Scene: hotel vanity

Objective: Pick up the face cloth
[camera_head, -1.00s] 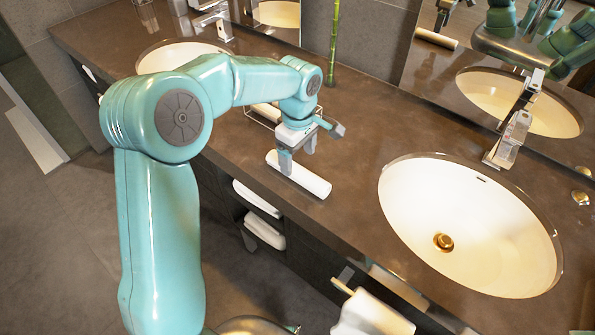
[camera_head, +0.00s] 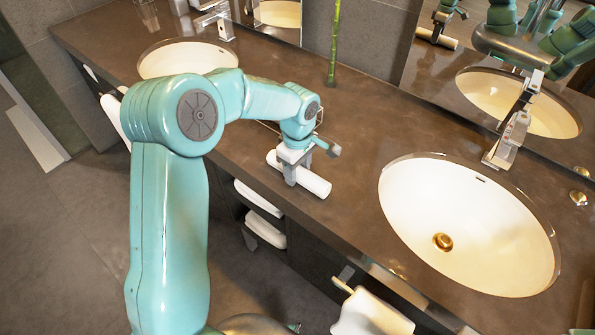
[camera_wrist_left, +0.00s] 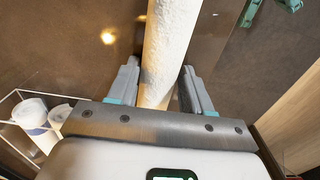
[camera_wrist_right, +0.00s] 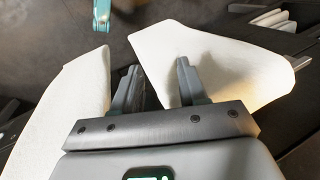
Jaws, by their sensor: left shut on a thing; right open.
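The face cloth (camera_head: 315,184) is a white rolled cloth lying on the brown counter between the two basins. My left gripper (camera_head: 290,178) comes down over its middle and is shut on it, with one finger at each side. In the left wrist view the rolled cloth (camera_wrist_left: 170,50) runs up between the fingers of the left gripper (camera_wrist_left: 158,88). The roll shows no clear gap from the counter. My right gripper (camera_wrist_right: 158,82) is open, in the right wrist view only, among white hanging cloth.
A white basin (camera_head: 470,215) lies to the right and another (camera_head: 185,58) to the far left. A bamboo stalk (camera_head: 334,45) stands by the mirror. White towels (camera_head: 262,228) sit on the shelf below. A clear holder (camera_wrist_left: 38,120) stands beside the left gripper. White cloth (camera_wrist_right: 205,65) hangs near the right gripper.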

